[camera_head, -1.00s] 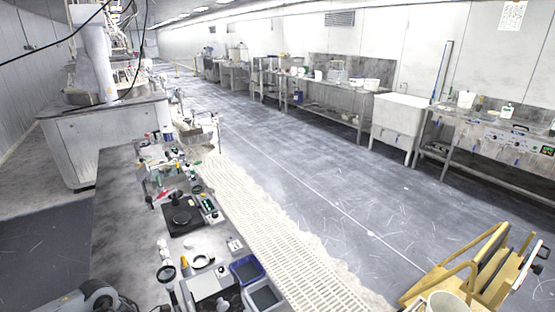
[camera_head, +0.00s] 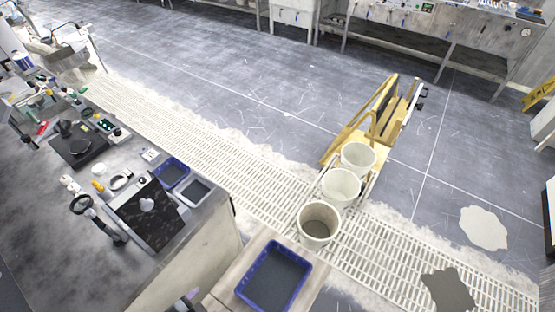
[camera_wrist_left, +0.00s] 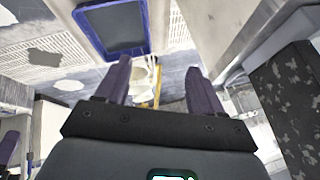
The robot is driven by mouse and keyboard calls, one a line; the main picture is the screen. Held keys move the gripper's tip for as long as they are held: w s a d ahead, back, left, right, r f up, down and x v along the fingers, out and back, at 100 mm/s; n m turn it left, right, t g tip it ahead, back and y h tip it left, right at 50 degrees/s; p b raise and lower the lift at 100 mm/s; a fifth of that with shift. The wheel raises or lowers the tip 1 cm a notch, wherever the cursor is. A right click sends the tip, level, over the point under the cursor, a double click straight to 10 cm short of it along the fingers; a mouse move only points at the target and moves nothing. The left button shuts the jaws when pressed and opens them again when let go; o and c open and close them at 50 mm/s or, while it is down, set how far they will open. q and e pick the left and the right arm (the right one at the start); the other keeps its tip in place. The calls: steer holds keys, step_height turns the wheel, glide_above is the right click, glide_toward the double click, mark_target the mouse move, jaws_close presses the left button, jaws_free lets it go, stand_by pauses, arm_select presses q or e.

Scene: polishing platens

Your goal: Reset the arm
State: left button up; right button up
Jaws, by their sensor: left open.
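My left gripper (camera_wrist_left: 160,80) shows in the left wrist view with its two purple fingers spread apart and nothing between them. Beyond the fingers are a blue-rimmed tray and floor grating, apart from the gripper. A small purple part shows at the bottom edge of the head view; I cannot tell which gripper it belongs to. At the left edge of the left wrist view, a cut-off purple finger-like part (camera_wrist_left: 9,148) may be my right gripper; its jaws cannot be made out.
A blue tray (camera_head: 306,268) lies on a bench at the bottom. White buckets (camera_head: 340,187) and a yellow cart (camera_head: 366,135) stand beyond it. The left bench (camera_head: 205,230) holds a dark-topped device (camera_head: 148,212) and small bins (camera_head: 195,190). Open floor (camera_head: 250,90) lies behind.

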arm_select(q)
steer(key=s+a+n+g+y, duration=0.1)
steer(key=s+a+n+g, duration=0.25)
steer(key=n, duration=0.45)
step_height(320, 180, up, 37)
steer(key=d+p, duration=0.1)
steer(key=p, duration=3.7)
steer(key=shift+s+r+m+t, duration=0.15)
steer(key=shift+s+m+t, duration=0.15)
steer(key=shift+s+t, duration=0.05)
steer(key=o, duration=0.3)
steer(key=shift+o, duration=0.2)
